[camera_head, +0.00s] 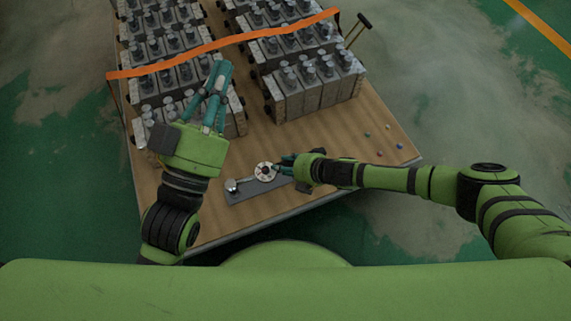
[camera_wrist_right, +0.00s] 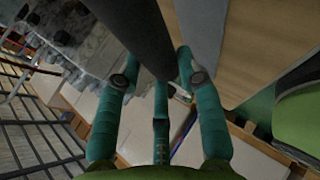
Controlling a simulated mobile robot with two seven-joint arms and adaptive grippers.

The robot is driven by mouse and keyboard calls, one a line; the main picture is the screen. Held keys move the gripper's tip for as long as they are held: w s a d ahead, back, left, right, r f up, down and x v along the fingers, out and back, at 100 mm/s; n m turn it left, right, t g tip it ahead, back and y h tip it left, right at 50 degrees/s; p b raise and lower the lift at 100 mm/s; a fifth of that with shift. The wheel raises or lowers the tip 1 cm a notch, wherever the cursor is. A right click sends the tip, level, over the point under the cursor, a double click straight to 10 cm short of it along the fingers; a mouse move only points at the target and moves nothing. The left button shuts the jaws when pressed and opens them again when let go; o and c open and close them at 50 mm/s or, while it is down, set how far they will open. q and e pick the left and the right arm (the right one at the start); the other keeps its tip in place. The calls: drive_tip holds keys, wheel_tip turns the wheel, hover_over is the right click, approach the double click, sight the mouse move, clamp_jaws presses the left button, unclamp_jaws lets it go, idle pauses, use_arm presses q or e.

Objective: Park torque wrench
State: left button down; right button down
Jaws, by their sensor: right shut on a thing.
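My right gripper (camera_head: 284,166) is low over the front of the wooden table, at the right of a pale round head (camera_head: 265,171) with a dark centre. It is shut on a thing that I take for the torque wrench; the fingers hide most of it. In the right wrist view, a dark bar (camera_wrist_right: 142,35) runs down between the teal fingers (camera_wrist_right: 160,85). A dark grey plate (camera_head: 260,188) lies under the head, with a shiny knob (camera_head: 231,185) at its left end. I cannot tell whether the wrench touches it. My left gripper (camera_head: 220,78) is open and empty over the nearest left blocks.
Rows of valve blocks (camera_head: 315,85) with metal fittings stand at the back and left. An orange strap (camera_head: 230,42) crosses above them. Several small coloured pieces (camera_head: 380,145) lie at the table's right. A black T-shaped handle (camera_head: 362,22) rises behind.

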drive_tip(key=shift+a+f+b, duration=0.1)
drive_tip(key=shift+f+b, duration=0.35)
drive_tip(key=shift+f, duration=0.1)
drive_tip(key=shift+f+b, duration=0.35)
drive_tip(key=shift+f, duration=0.15)
drive_tip(key=c, duration=0.7)
unclamp_jaws()
drive_tip(key=shift+s+f, duration=0.1)
drive_tip(key=v, duration=1.2)
